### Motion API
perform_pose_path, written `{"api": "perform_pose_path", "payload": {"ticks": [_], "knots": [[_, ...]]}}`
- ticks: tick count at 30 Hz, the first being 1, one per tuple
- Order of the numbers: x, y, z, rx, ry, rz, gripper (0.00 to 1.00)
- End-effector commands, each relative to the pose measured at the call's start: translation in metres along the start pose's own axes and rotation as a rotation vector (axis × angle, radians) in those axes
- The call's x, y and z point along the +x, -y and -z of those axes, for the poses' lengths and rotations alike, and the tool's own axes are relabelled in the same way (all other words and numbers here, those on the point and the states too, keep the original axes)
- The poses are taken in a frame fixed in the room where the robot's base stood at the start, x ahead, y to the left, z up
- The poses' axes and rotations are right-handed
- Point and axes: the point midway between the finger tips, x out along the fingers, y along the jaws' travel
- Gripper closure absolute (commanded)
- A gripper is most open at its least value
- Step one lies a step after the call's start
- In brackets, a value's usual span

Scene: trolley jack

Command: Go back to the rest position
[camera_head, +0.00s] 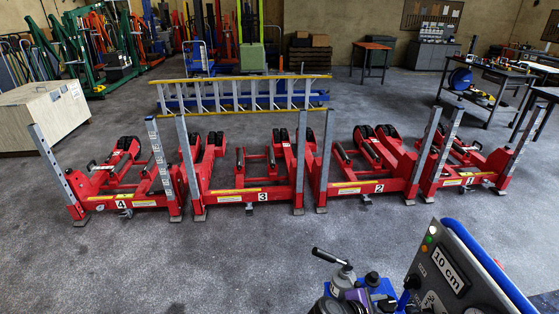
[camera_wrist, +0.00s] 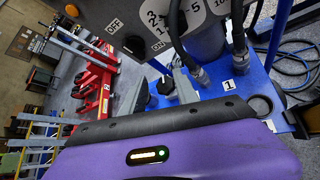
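The trolley jack's control panel (camera_head: 455,275) stands at the bottom right of the head view, with a "10 cm" label, small lights and a blue bar along its edge. A black-handled lever (camera_head: 327,256) rises to its left above blue parts. In the wrist view, the panel (camera_wrist: 185,20) shows ON and OFF marks and a numbered dial. Hoses and a blue base (camera_wrist: 265,85) lie beside it. A purple housing with a lit strip, seemingly part of my gripper (camera_wrist: 180,155), fills the bottom of the wrist view.
Several red wheel lifts (camera_head: 245,195) numbered 1 to 4 stand in a row ahead. A yellow ladder (camera_head: 240,95) lies behind them. A pale cabinet (camera_head: 40,115) is at left and a dark tool cart (camera_head: 485,90) at right. Grey floor before the lifts is clear.

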Motion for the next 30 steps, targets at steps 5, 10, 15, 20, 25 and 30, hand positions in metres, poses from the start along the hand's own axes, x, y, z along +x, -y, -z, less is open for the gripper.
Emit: {"api": "perform_pose_path", "payload": {"ticks": [5,10,15,20,25,30], "knots": [[-0.011,-0.009,0.031,0.203,-0.182,-0.106,0.64],[-0.036,0.001,0.063,0.47,-0.432,-0.195,0.64],[-0.078,0.03,0.076,0.771,-0.712,-0.24,0.64],[-0.123,0.062,0.062,1.033,-0.94,-0.243,0.64],[-0.17,0.098,0.025,1.279,-1.14,-0.223,0.64],[-0.214,0.132,-0.026,1.494,-1.297,-0.193,0.64]]}}
